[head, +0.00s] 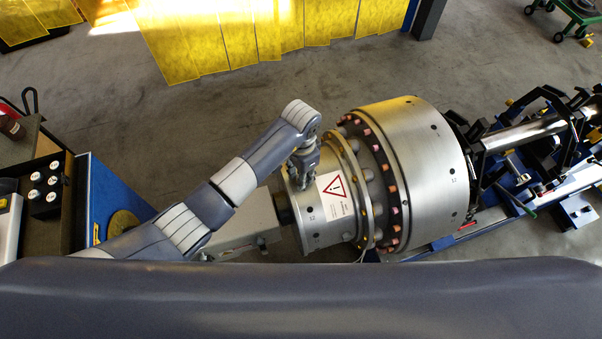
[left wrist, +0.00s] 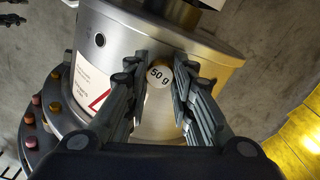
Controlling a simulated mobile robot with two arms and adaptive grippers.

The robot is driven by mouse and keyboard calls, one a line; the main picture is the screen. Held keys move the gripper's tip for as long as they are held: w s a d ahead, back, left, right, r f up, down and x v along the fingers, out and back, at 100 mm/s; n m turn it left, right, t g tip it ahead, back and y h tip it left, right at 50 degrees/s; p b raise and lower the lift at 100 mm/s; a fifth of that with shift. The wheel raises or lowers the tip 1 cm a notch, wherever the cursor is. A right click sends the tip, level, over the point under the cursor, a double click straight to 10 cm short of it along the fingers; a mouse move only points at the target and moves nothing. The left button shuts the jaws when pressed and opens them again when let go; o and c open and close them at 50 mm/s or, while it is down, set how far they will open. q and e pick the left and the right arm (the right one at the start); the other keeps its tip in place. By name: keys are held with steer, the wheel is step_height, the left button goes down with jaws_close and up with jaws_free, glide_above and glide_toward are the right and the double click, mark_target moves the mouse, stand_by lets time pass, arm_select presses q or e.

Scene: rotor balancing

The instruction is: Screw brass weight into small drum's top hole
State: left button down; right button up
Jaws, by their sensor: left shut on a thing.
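The small drum (head: 318,232) is a silver cylinder with a warning label, at the left end of the rotor; it also fills the upper part of the left wrist view (left wrist: 205,60). My left gripper (head: 304,180) reaches over the small drum's upper side. A dark hole (left wrist: 99,40) shows on the drum to one side. My right gripper is not in view.
The large drum (head: 432,165), with a ring of copper-coloured bolts, adjoins the small one. A shaft and blue machine frame (head: 520,195) stand at right. A blue bench (head: 112,197) and a dark box of white-topped items (head: 46,186) are at left. Yellow curtains (head: 235,32) hang behind.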

arm_select(q)
steer(key=m, duration=0.4)
steer(key=shift+a+f+m+b, duration=0.1)
steer(key=shift+m+b, duration=0.2)
steer(key=m+b, duration=0.1)
steer(key=m, duration=0.3)
steer(key=m+b, duration=0.2)
steer(key=m, duration=0.4)
steer(key=shift+f, duration=0.2)
steer(key=shift+r+m+b, duration=0.1)
steer(key=shift+m+b, duration=0.35)
steer(key=shift+m, duration=0.75)
